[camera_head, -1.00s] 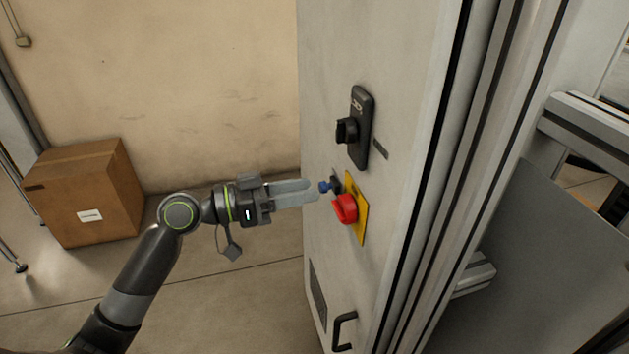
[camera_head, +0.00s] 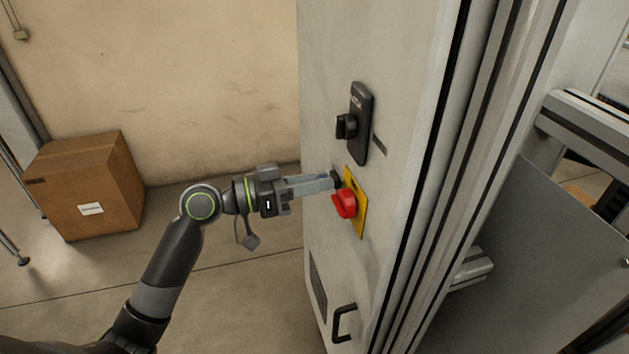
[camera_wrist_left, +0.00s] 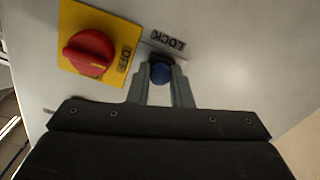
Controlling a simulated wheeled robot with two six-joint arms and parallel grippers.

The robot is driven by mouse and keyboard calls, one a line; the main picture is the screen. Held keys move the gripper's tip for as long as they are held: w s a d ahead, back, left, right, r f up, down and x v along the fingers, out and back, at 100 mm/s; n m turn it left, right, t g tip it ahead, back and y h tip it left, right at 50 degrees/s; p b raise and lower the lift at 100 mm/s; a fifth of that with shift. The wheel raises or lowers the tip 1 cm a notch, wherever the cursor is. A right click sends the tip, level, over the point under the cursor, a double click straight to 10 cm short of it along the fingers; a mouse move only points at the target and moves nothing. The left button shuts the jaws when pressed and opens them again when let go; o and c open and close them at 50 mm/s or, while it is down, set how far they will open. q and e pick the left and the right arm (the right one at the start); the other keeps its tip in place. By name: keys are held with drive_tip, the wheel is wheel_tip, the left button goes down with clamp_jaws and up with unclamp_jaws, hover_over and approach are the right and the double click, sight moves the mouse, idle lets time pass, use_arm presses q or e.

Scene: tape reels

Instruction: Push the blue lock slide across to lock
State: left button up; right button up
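The blue lock slide's knob (camera_wrist_left: 160,72) sits on the pale cabinet face, beside a label reading LOCK (camera_wrist_left: 168,41) in the left wrist view. My left gripper (camera_wrist_left: 161,74) has one finger on each side of the knob, and the fingers appear to touch it. In the head view the left gripper (camera_head: 328,182) reaches the cabinet from the left, and its fingers hide most of the knob. A dark part of the slide (camera_head: 337,180) shows just past the fingertips. My right gripper is in neither view.
A red rotary switch (camera_head: 344,204) on a yellow plate (camera_head: 358,206) stands close by the fingertips; it also shows in the wrist view (camera_wrist_left: 90,53), beside OFF. A black handle latch (camera_head: 360,124) is above. A cardboard box (camera_head: 84,186) stands on the floor at left.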

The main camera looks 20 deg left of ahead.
use_arm(q)
clamp_jaws()
drive_tip(key=shift+s+d, duration=0.7)
drive_tip(key=shift+s, duration=0.35)
drive_tip(key=shift+w+f, duration=0.1)
drive_tip(key=o, duration=0.9)
unclamp_jaws()
drive_tip(key=shift+c, duration=0.2)
